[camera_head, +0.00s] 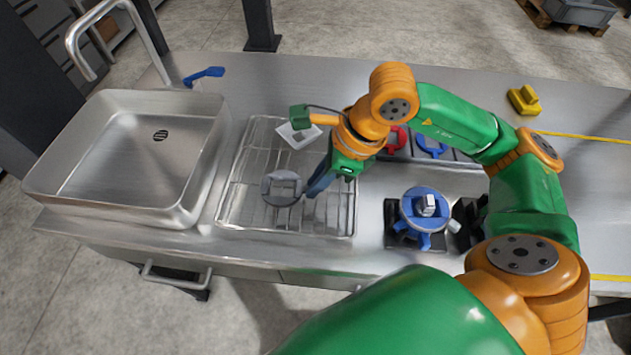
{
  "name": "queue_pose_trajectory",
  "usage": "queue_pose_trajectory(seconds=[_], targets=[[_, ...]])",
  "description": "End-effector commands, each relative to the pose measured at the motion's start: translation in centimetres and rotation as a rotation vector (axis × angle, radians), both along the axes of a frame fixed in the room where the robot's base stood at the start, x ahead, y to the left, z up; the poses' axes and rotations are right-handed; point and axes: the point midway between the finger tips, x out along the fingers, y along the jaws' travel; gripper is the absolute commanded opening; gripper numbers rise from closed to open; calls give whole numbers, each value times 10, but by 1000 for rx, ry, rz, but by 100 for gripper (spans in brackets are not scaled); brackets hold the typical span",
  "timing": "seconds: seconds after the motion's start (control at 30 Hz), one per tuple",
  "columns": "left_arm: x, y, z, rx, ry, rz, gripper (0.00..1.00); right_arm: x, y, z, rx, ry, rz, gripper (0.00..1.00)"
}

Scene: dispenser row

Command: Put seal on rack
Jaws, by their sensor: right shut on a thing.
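The seal appears to be the grey ring-shaped piece (283,188) with a raised block on it, over the front middle of the wire rack. The rack (232,190) is a metal wire grid right of the sink. My right gripper (311,188) reaches down from the right with dark blue fingers beside the grey piece and is shut on it. The arm hides part of the rack's right side. I cannot tell whether the grey piece touches the wires. My left gripper is not in view.
A sink (125,150) with a faucet lies left of the rack. A white square piece (298,136) is at the rack's back. A blue fixture (424,210) stands to the right. Red (397,139) and blue (431,146) parts lie behind. A yellow piece (523,99) sits back right.

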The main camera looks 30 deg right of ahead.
Motion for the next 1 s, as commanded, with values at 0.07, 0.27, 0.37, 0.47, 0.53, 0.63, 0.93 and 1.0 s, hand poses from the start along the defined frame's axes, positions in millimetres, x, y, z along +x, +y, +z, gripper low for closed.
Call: queue_pose_trajectory(seconds=[0.07, 0.27, 0.37, 0.47, 0.53, 0.63, 0.93, 1.0], targets=[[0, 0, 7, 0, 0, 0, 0, -1, 0, -10, -2, 5, 0, 0], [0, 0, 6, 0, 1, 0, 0, 0, 0, -16, 1, -1, 1, 0], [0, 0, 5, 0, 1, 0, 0, 0, 1, -17, 1, -1, 1, 0], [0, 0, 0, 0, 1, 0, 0, 0, 1, -21, 1, -1, 1, 0], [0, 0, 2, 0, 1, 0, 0, -1, 1, -19, 1, -1, 1, 28], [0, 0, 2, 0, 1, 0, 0, -1, 1, -19, 1, -1, 1, 44], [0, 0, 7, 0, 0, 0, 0, -1, 1, -14, 2, -1, 1, 44], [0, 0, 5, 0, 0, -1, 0, -1, -2, -9, 2, -4, -1, 44]])
